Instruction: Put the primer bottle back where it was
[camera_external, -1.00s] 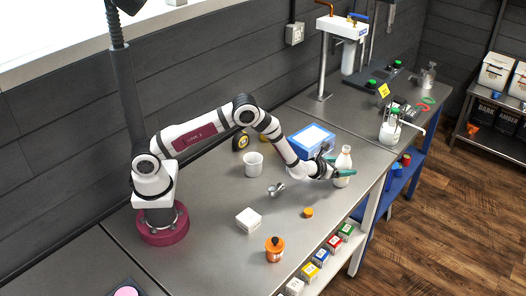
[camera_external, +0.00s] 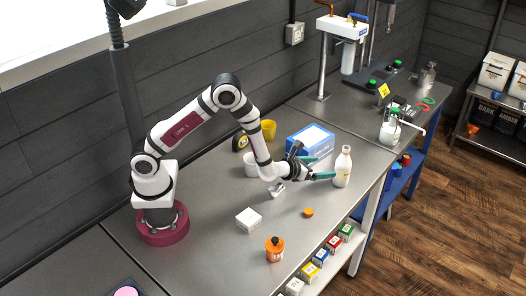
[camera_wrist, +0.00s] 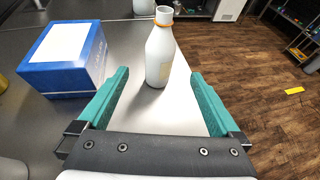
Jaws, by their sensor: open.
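The white bottle (camera_external: 343,168), apparently the primer bottle, stands upright on the steel bench near its front edge. It has an orange ring at its neck and no cap on it. My gripper (camera_external: 325,167) is open and empty, just left of the bottle. In the wrist view the bottle (camera_wrist: 160,58) stands ahead, between the lines of the green fingers and beyond their tips, apart from both. A small orange cap (camera_external: 308,212) lies on the bench. The bottle's label cannot be read.
A blue box (camera_external: 309,140) stands close behind my gripper. A white mug (camera_external: 251,165), a yellow cup (camera_external: 268,130), a metal piece (camera_external: 277,188), a white block (camera_external: 248,219) and an orange jar (camera_external: 274,250) also stand on the bench. The bench edge is close beyond the bottle.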

